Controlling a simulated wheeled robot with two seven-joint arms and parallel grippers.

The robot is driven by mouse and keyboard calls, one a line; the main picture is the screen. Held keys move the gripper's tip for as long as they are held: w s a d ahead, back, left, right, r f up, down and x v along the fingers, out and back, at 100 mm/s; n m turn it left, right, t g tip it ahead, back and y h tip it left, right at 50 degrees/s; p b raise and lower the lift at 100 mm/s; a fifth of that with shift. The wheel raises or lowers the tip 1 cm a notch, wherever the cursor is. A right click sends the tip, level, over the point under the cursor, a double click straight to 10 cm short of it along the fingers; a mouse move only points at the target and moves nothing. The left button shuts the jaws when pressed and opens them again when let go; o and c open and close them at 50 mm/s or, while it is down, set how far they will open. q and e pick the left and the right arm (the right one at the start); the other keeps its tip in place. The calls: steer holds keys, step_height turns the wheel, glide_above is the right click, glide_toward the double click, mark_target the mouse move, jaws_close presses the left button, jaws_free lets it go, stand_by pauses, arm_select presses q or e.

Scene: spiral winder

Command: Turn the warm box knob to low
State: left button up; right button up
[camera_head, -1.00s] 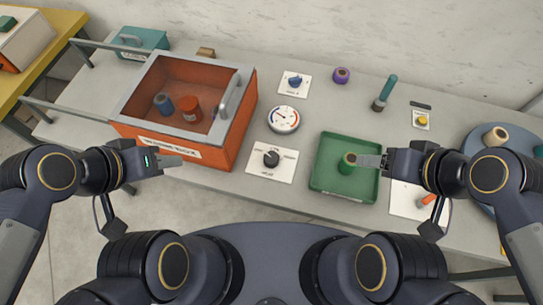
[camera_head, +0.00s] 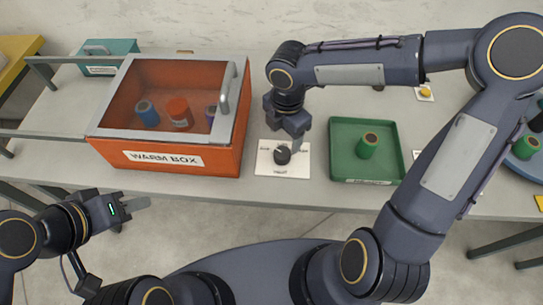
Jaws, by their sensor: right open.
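The black knob (camera_head: 282,156) sits on a white labelled plate (camera_head: 264,164) on the bench, right of the orange warm box (camera_head: 182,160). The plate's lettering is too small to read surely, and the knob's pointer direction is unclear. My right gripper (camera_head: 294,137) points down just above and behind the knob, with open jaws; whether its fingertips touch the knob cannot be told. My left gripper (camera_head: 133,206) is in front of the bench, below the warm box, away from the knob; its finger gap does not show.
The warm box has a clear lid with a handle (camera_head: 224,92), and several spools inside. A green tray (camera_head: 345,130) with a green spool (camera_head: 367,145) stands right of the knob. A teal box (camera_head: 112,50) is at the back left. My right arm covers much of the bench's right side.

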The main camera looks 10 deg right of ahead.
mark_target(282, 153)
steer(key=shift+w+a+f, duration=0.1)
steer(key=shift+a+f, duration=0.1)
steer(key=shift+f, duration=0.2)
step_height(282, 153, down, 7)
steer(key=shift+f+b, duration=0.1)
steer(key=shift+b, duration=0.5)
steer(key=c, duration=1)
